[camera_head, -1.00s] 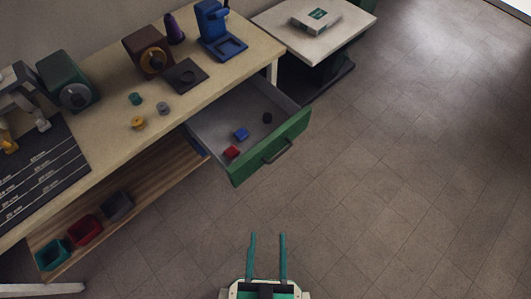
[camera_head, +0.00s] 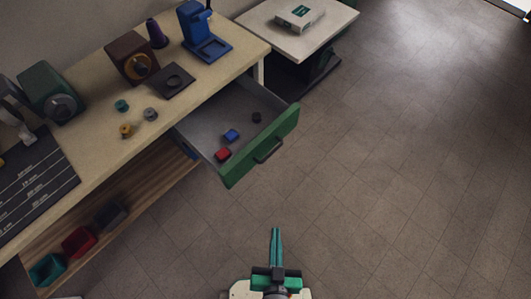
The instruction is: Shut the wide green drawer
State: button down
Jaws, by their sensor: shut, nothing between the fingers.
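The wide green drawer (camera_head: 247,156) is pulled well out from under the bench top. Its green front has a dark bar handle (camera_head: 268,150) facing the open floor. Inside it lie a red block (camera_head: 223,154), a blue block (camera_head: 231,135) and a small black round piece (camera_head: 256,117). My gripper (camera_head: 276,232) is at the bottom of the view, its teal fingers closed together and empty. It is apart from the drawer, below and in front of its green front in the picture.
The workbench (camera_head: 100,150) holds machines and small parts. A lower wooden shelf (camera_head: 130,195) carries several bins. The tiled floor (camera_head: 400,170) on the right is clear.

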jog(key=w+d+f+m+g, duration=0.1)
jog(key=w+d+f+m, duration=0.15)
jog(key=f, duration=0.35)
jog(key=w+d+f+m+g, duration=0.1)
jog(key=w+d+f+g, duration=0.1)
jog(key=w+f, duration=0.3)
jog(key=m+y, duration=0.4)
jog(key=y, duration=0.7)
send_near(259, 151)
jog(key=shift+n, duration=0.25)
jog(key=x, duration=0.6)
jog(key=shift+w, duration=0.15)
